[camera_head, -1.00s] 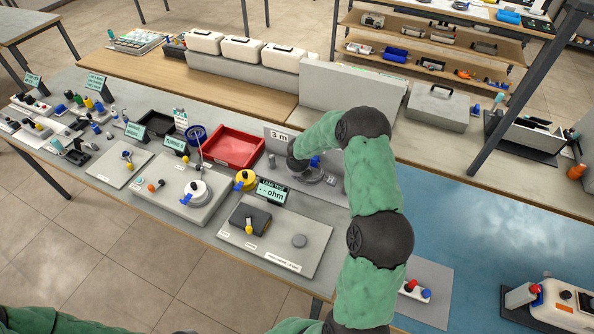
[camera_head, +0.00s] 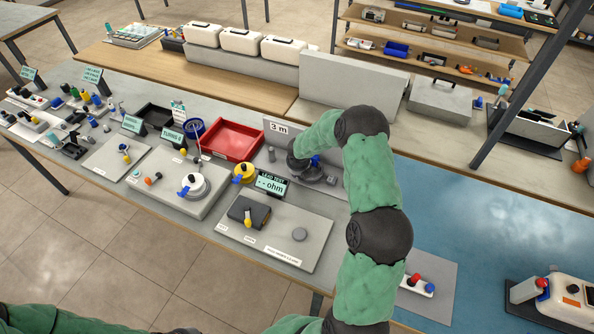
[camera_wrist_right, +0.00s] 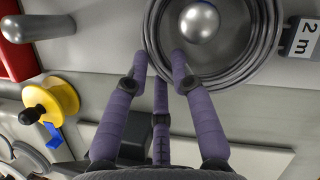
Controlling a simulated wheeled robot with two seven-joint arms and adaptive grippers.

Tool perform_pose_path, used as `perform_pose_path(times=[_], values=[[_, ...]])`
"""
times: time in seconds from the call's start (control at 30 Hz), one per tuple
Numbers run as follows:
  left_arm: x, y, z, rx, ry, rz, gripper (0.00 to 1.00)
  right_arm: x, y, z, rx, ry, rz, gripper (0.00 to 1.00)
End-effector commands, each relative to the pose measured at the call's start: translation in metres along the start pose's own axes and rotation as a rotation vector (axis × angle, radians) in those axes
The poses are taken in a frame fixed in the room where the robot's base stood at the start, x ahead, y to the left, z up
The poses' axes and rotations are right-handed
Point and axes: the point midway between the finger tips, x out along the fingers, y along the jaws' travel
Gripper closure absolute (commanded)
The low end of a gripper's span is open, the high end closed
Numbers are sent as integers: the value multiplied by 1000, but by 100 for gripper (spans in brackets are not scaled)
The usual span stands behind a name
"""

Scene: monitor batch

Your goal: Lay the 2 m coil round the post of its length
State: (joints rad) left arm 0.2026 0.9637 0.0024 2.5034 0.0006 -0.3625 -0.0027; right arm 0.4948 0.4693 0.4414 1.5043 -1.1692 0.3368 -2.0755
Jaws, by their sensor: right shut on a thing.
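The grey coil (camera_wrist_right: 222,72) lies as a ring of several turns in the right wrist view, around a round silver post top (camera_wrist_right: 199,22). A white tag reading "2 m" (camera_wrist_right: 303,38) sits at its right edge. My right gripper (camera_wrist_right: 160,62) has its purple fingers shut on the near left rim of the coil. In the head view the coil (camera_head: 312,177) shows partly behind my right arm, and its fingertips are hidden. A sign reading "3 m" (camera_head: 279,128) and a bare upright grey peg (camera_head: 271,154) stand left of it. My left gripper is out of view.
A red tray (camera_head: 232,142), a yellow spool (camera_head: 244,172) and a lead test display (camera_head: 271,184) stand close to the left of the coil. A large grey panel (camera_head: 352,85) stands behind. The blue mat (camera_head: 490,240) at right is mostly clear.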

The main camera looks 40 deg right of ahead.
Motion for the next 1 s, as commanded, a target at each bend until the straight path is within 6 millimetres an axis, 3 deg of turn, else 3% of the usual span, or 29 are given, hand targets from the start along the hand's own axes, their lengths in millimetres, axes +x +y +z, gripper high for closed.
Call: perform_pose_path(times=[0.47,0.5,0.57,1.0], values=[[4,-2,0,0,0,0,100,6,0,-2,0,-1,0,100],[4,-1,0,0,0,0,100,5,0,-2,0,-1,0,64],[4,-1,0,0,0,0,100,5,0,-2,0,-1,0,48],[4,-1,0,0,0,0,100,-1,0,-1,0,-2,0,48]])
